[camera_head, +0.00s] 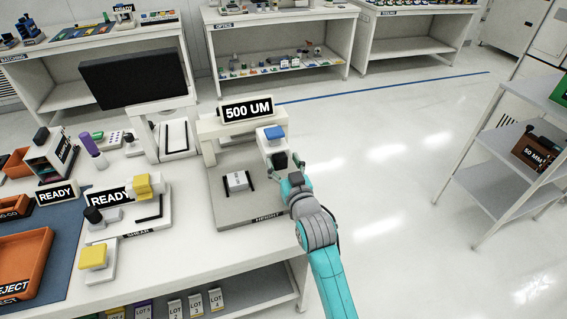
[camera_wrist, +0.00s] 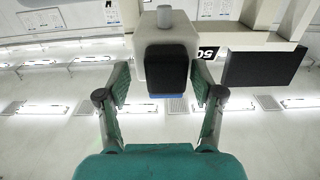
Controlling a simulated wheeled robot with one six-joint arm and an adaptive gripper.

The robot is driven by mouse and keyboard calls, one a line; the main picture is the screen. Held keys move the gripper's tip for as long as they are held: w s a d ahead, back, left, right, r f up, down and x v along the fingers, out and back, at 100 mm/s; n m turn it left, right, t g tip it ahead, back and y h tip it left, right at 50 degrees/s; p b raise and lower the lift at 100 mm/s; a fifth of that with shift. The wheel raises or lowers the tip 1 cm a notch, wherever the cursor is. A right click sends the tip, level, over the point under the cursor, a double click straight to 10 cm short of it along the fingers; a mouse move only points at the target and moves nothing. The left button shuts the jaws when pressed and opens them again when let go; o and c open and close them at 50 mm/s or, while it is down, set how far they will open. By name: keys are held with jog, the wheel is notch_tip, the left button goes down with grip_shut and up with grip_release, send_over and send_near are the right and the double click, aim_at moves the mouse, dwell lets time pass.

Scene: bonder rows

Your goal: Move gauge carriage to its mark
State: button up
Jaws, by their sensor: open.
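The height gauge stands on the bench, with a grey base (camera_head: 240,205), a white bridge (camera_head: 212,128) and a "500 UM" sign (camera_head: 247,108). Its white carriage (camera_head: 270,150) with a blue top (camera_head: 274,132) sits at the bridge's right end. My gripper (camera_head: 283,165) is at the carriage's near right side. In the wrist view the open fingers of my gripper (camera_wrist: 163,82) stand on either side of a black knob (camera_wrist: 167,72) on the white carriage (camera_wrist: 152,45). Gaps show beside the knob. I cannot make out the mark.
A small white block (camera_head: 237,181) lies on the gauge base between dark strips. Left are the shear tester (camera_head: 125,225), a dark monitor (camera_head: 133,76) and an orange reject bin (camera_head: 25,265). A shelf rack (camera_head: 500,150) stands right. The floor between is clear.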

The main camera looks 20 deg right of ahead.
jog(key=shift+s, duration=0.1)
jog(key=s, duration=1.2)
jog(key=s+f+g, duration=0.1)
jog(key=s+f, duration=0.3)
jog(key=s, duration=0.6)
jog(key=s+f, duration=0.4)
jog(key=s, duration=0.6)
jog(key=s+f+g, duration=0.1)
jog(key=s+f, duration=0.2)
jog(key=s, duration=0.7)
jog(key=s+r+g, duration=0.1)
jog(key=s+r, duration=0.1)
jog(key=s, duration=0.8)
jog(key=shift+s, duration=0.2)
